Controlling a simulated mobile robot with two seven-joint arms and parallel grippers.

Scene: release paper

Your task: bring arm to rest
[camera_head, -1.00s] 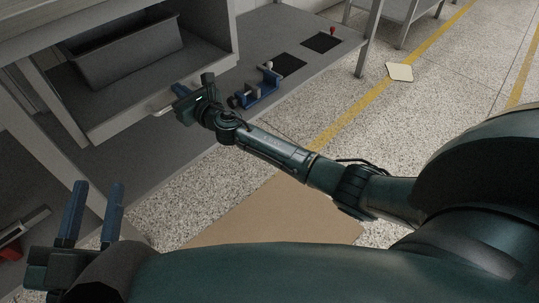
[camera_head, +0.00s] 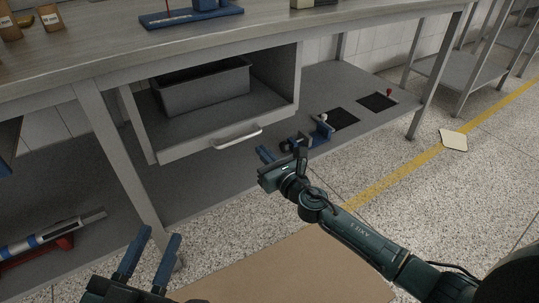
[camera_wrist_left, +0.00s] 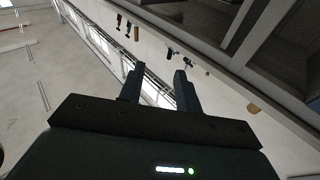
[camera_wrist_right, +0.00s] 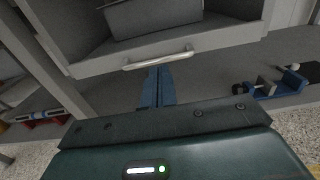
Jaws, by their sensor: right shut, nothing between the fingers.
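My right gripper (camera_head: 262,152) is in front of the open drawer, a little below its handle (camera_head: 237,137). Its blue fingers are together with nothing between them. The right wrist view also shows the shut fingers (camera_wrist_right: 157,72), tips below the drawer handle (camera_wrist_right: 158,60) and apart from it, as far as I can tell. My left gripper (camera_head: 160,234) is at the lower left of the head view, fingers up and apart. The left wrist view shows its fingers (camera_wrist_left: 158,72) spread and empty. My right arm reaches in from the lower right.
The drawer (camera_head: 205,134) under the workbench (camera_head: 300,27) stands open with a grey bin (camera_head: 205,88) in it. A blue clamp-like object (camera_head: 320,133) sits on the lower shelf. A brown sheet (camera_head: 290,268) and a small pale piece (camera_head: 453,139) lie on the floor.

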